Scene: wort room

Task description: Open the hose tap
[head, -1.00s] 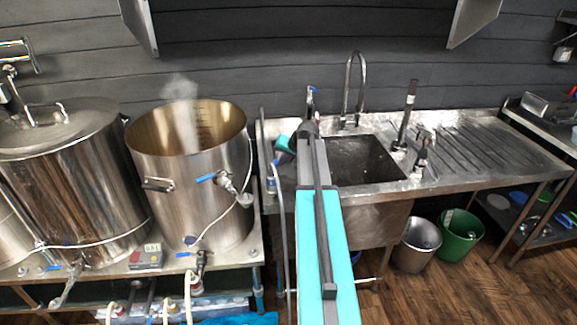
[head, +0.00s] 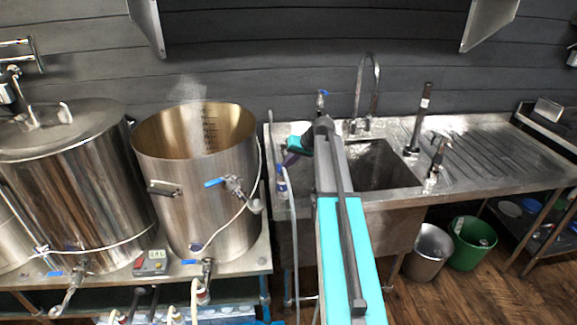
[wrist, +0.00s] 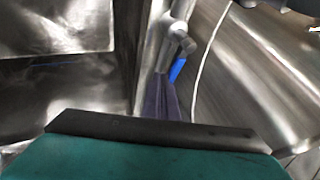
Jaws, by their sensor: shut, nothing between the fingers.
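A small tap with a blue handle (head: 322,95) stands at the back of the sink counter, behind my arm. A grey hose (head: 293,230) hangs at the sink's left front, below a blue and white fitting (head: 282,185). My gripper (head: 290,160) is shut and empty, above the counter's left end between kettle and sink, just above that fitting. In the wrist view, a metal fitting with a blue lever (wrist: 178,69) is close beside the dark purplish fingers (wrist: 160,84). I cannot tell which tap it belongs to, or whether the fingers touch it.
The sink basin (head: 375,165) is right of my arm. A tall faucet (head: 374,85) and two upright fittings rise around it. Buckets (head: 474,243) stand below.

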